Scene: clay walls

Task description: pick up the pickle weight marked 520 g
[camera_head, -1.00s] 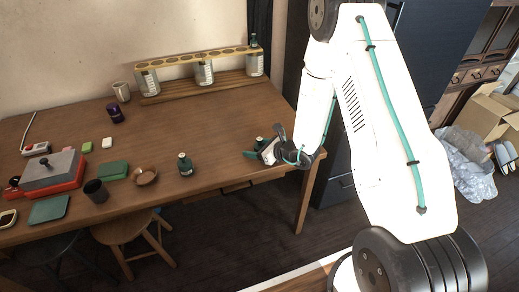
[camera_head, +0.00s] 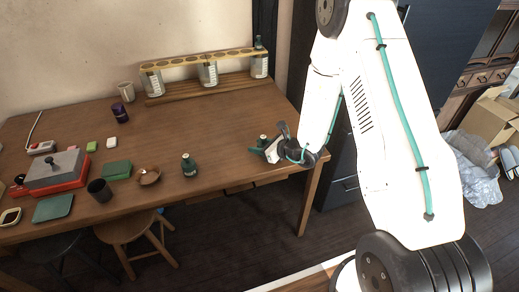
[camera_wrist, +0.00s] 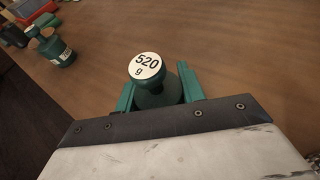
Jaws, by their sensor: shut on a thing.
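The pickle weight marked 520 g (camera_wrist: 147,68) is dark green with a white round top reading "520 g". My gripper (camera_wrist: 157,80) has one green finger on each side of it and is shut on it. In the head view the weight (camera_head: 263,140) shows as a small dark shape with a pale top at my gripper (camera_head: 265,149), over the right part of the table. I cannot tell whether its base touches the table. A second green weight (camera_head: 188,165) stands to the left; it also shows in the wrist view (camera_wrist: 57,50), its label unreadable.
The wooden table (camera_head: 215,130) has clear room around the weights. A wooden rack (camera_head: 205,59) with jars stands at the back, another green bottle-like piece at its right end. A red and grey press (camera_head: 55,171), a dark cup (camera_head: 100,190) and a bowl (camera_head: 149,176) stand left.

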